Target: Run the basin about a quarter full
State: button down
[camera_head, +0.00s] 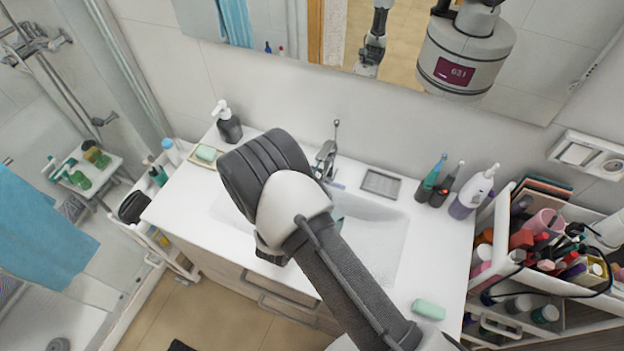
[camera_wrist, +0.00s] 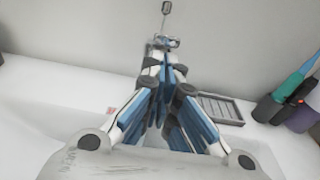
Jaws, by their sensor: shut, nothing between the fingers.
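The white basin (camera_head: 388,238) is set in the white counter in the middle of the head view, its left and centre largely hidden by my arm. The visible right part looks pale; I cannot tell whether it holds water. The chrome faucet (camera_head: 327,158) stands behind the basin with its lever pointing up; it also shows at the top of the wrist view (camera_wrist: 166,40). My gripper (camera_wrist: 163,72) is shut and empty, its blue-and-white fingers together, pointing at the faucet and overlapping its lower part. I cannot tell whether they touch. In the head view my arm mostly hides the gripper.
A grey soap tray (camera_head: 381,184) lies right of the faucet, with bottles (camera_head: 470,190) beyond it. A dark soap dispenser (camera_head: 228,124) and a soap dish (camera_head: 206,154) stand at the left. A green soap bar (camera_head: 428,309) lies at the front right. A full cosmetics cart (camera_head: 545,270) stands right of the counter.

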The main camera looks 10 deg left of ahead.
dwell(0.3)
jog(key=shift+w+d+r, duration=0.1)
jog(key=shift+w+r, duration=0.05)
jog(key=shift+r, duration=0.45)
jog(key=shift+w+r, duration=0.15)
jog(key=shift+r, duration=0.45)
jog(key=shift+f, duration=0.1)
